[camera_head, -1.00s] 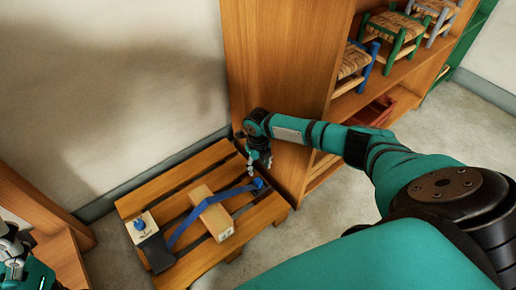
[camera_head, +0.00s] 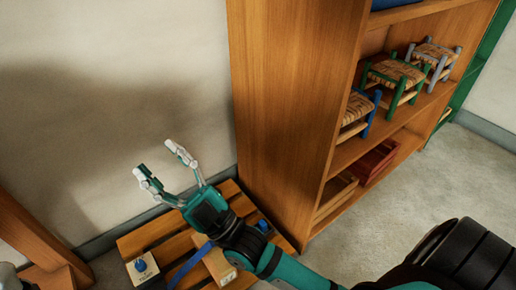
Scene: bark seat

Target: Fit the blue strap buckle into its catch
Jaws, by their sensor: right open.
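My right gripper (camera_head: 156,160) is open and empty, its two fingers spread and raised in front of the wall, above the wooden pallet (camera_head: 146,237). The blue strap (camera_head: 190,263) runs over a pale wooden block (camera_head: 219,268) on the pallet, partly hidden by my right gripper and wrist. A small blue fitting (camera_head: 263,226) sits on the pallet at the right, beside my wrist. A pale plate with a blue knob (camera_head: 141,266) is at the lower left. I cannot tell which fitting is the buckle and which the catch.
A tall wooden shelf unit (camera_head: 287,110) stands close to the pallet's right, with small woven stools (camera_head: 395,72) and a red crate (camera_head: 376,161) on its shelves. A wall is behind the pallet. Open floor (camera_head: 420,195) lies at the right.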

